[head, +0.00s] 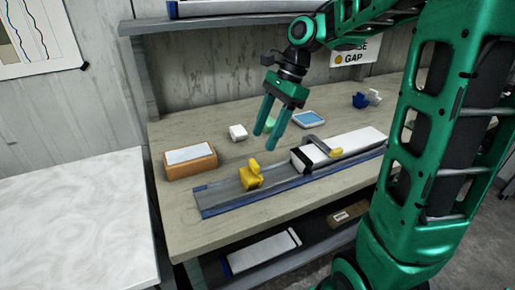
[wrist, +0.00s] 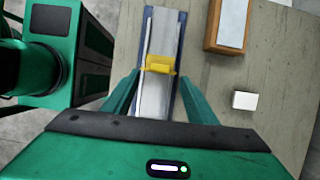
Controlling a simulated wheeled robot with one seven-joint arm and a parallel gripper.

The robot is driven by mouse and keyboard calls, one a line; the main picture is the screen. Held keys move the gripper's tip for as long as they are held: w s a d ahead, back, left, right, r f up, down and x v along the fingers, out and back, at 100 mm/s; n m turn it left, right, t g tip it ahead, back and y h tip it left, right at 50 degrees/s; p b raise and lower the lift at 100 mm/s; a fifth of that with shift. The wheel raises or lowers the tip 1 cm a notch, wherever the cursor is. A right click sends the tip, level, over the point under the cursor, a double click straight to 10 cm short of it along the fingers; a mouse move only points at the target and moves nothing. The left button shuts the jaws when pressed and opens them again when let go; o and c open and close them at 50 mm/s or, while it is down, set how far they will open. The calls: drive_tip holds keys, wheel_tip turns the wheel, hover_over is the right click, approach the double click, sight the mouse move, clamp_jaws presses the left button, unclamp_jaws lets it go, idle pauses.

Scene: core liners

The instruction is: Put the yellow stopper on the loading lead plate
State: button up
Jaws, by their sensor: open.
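The yellow stopper (head: 251,176) sits upright in the left part of a long grey channel with blue edges (head: 215,198) on the bench. In the wrist view the stopper (wrist: 160,66) lies across the channel (wrist: 162,25), framed between my fingers. My gripper (head: 264,141) is open and empty, pointing down above and behind the stopper, apart from it. I cannot tell for sure which part is the loading lead plate; the bare left stretch of the channel may be it.
An orange block with a white top (head: 190,160), a white cube (head: 238,132) and a blue tray (head: 310,119) stand behind. The bench's front left is clear.

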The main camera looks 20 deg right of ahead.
drive_tip(key=shift+v, duration=1.85)
drive_tip(key=s+d+f+n+h, duration=0.1)
drive_tip(key=s+d+f+n, duration=0.2)
drive_tip(key=s, duration=0.4)
drive_tip(key=s+d+f+n+h, duration=0.1)
drive_tip(key=s+d+f+n, duration=0.2)
drive_tip(key=s, duration=0.5)
drive_tip(key=s+d+f+n+h, duration=0.2)
drive_tip(key=s+d+f+n, duration=0.2)
drive_tip(key=s, duration=0.4)
drive_tip(key=shift+s+d+n, duration=0.25)
drive_tip(key=shift+d+n, duration=0.25)
drive_tip(key=shift+n, duration=0.3)
drive_tip(key=shift+w+f, duration=0.25)
drive_tip(key=shift+w, duration=0.4)
